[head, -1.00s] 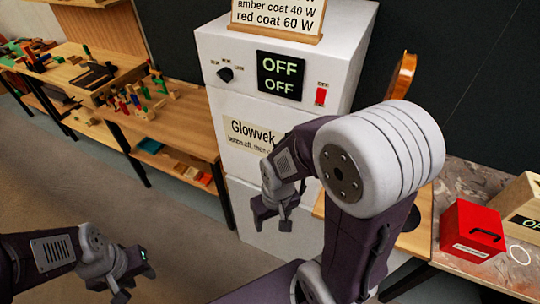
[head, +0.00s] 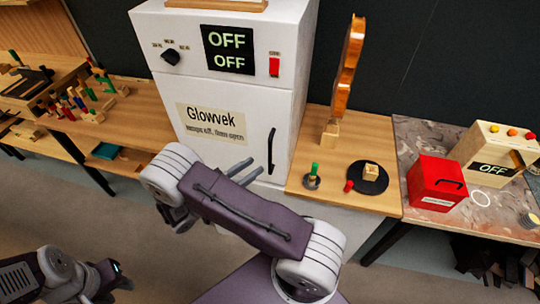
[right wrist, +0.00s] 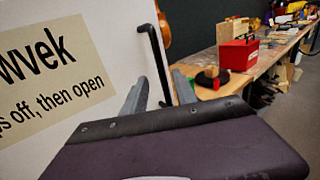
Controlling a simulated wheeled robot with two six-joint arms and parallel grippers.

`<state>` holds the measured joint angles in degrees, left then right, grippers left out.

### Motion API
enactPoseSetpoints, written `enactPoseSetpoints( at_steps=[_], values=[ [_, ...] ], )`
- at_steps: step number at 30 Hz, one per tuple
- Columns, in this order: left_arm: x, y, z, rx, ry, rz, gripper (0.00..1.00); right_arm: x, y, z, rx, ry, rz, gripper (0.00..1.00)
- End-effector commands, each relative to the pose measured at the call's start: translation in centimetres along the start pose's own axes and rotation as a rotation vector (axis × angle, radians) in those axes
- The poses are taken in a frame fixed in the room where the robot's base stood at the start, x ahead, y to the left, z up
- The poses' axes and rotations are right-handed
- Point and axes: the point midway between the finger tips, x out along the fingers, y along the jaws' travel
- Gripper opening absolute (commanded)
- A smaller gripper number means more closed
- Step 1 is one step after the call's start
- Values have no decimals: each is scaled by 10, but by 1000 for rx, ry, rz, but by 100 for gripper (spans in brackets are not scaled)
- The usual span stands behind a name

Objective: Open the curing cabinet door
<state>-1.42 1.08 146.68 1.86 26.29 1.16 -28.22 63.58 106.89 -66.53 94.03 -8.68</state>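The curing cabinet (head: 285,105) is a white box labelled Glowvek, with its door shut. Its black bar handle (head: 271,148) is on the door's right side and also shows in the right wrist view (right wrist: 157,58). My right gripper (head: 251,171) is open just in front of the door, near the handle's lower end. In the right wrist view the handle's lower part shows between the two grey fingers (right wrist: 160,92); I cannot tell whether they reach around it. My left gripper (head: 118,277) is low at the left, away from the cabinet; its fingers are unclear.
The cabinet's display (head: 229,50) reads OFF twice, beside a red switch (head: 274,66) and a black knob (head: 170,57). A wooden bench (head: 350,193) with a violin part (head: 347,70) stands right of the cabinet. A red box (head: 434,184) is farther right.

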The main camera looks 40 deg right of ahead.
Motion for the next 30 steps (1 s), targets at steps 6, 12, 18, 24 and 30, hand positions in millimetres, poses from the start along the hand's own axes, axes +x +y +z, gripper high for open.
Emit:
enactPoseSetpoints(
  at_steps=[6, 12, 18, 24, 30],
  values=[
    [-15, 0, -2, 0, 0, 0, 36, 48, -2, 3, -4, 2, -8, 34],
    [-21, 0, -2, 0, 0, 0, 36, 75, -2, 1, -2, 2, -5, 34],
    [-20, 0, -2, 0, 0, 0, 36, 80, -2, 0, -2, 3, -2, 34],
    [-20, 0, -2, 0, 0, 0, 36, 79, -2, 0, -1, 3, -3, 9],
    [-20, 0, -2, 0, 0, 0, 36, 79, -2, 0, -1, 4, -3, 0]
  ],
)
